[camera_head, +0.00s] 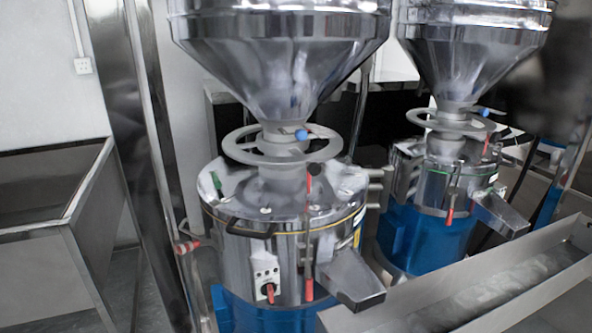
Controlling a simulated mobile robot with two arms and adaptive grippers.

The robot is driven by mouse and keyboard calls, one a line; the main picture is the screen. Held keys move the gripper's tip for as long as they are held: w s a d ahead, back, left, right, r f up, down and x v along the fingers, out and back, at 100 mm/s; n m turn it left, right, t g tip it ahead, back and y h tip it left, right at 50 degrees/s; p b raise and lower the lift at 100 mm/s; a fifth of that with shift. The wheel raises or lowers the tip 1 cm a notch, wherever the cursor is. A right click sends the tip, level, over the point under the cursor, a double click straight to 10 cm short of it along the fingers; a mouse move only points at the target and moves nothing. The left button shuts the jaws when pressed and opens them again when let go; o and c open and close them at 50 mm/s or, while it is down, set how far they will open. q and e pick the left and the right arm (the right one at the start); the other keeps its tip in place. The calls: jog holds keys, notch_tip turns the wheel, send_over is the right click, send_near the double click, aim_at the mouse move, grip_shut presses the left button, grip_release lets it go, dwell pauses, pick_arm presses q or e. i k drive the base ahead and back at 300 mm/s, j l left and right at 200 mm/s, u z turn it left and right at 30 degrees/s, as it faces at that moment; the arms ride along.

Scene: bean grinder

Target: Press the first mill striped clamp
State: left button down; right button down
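The nearer mill (285,235) stands in the middle, with a steel drum on a blue base (262,314) and a large steel hopper (283,70) above. A vertical clamp (309,288) with red ends runs down the drum's front. A green-tipped clamp (216,185) is at the drum's upper left. A small red-and-white banded piece (187,246) sticks out left of the drum; I cannot tell if it is a clamp. Neither of my grippers is in view.
A second, similar mill (440,180) stands behind at the right. A steel trough (500,285) crosses the lower right, below the nearer mill's spout (350,278). A steel bin (55,235) and a post (148,150) stand at the left.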

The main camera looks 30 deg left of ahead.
aim_at(189, 246)
jog(key=l+u, duration=0.1)
jog(key=u, duration=1.6)
